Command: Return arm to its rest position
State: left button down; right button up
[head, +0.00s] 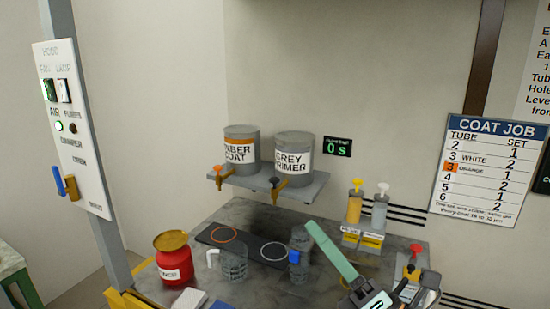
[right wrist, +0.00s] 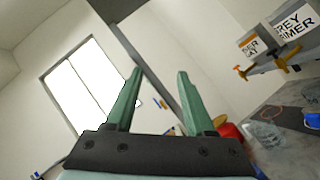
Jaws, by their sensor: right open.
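My right gripper (head: 333,252) reaches up from the lower right in the head view, with a long green finger slanting to the upper left. Its arm is mostly cut off by the bottom edge. In the right wrist view its two green fingers (right wrist: 160,73) stand apart with nothing between them. The finger overlaps the bench in the head view, just right of a clear container with a blue part (head: 298,266); I cannot tell whether they touch. My left gripper is not in view.
Amber (head: 241,146) and grey primer (head: 293,152) cans stand on a shelf (head: 262,184) with taps. A red jar (head: 174,260) and a clear beaker (head: 234,266) stand on the bench. Pump bottles (head: 355,206) stand behind the gripper. A switch panel (head: 75,135) rises at left.

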jog(key=d+f+m+g+h, duration=0.1)
jog(key=d+f+m+h, duration=0.5)
jog(key=f+m+h, duration=0.4)
jog(key=d+f+m+h, duration=0.6)
jog(key=f+m, duration=0.2)
jog(key=m, duration=0.4)
jog(key=s+d+f+m+g, duration=0.1)
jog(key=s+f+m+g, duration=0.5)
jog(key=s+f, duration=0.4)
jog(key=s+d+f+m+g, duration=0.1)
jog(key=s+f+m+g, duration=0.3)
jog(key=s+f+g, duration=0.65)
jog(key=w+a+f+t+y, duration=0.2)
jog(key=a+f+t, duration=0.2)
jog(key=f+t, duration=0.4)
jog(key=shift+w+a+f+t, duration=0.15)
jog(key=shift+w+f+t, duration=0.1)
jog(key=shift+t, duration=0.3)
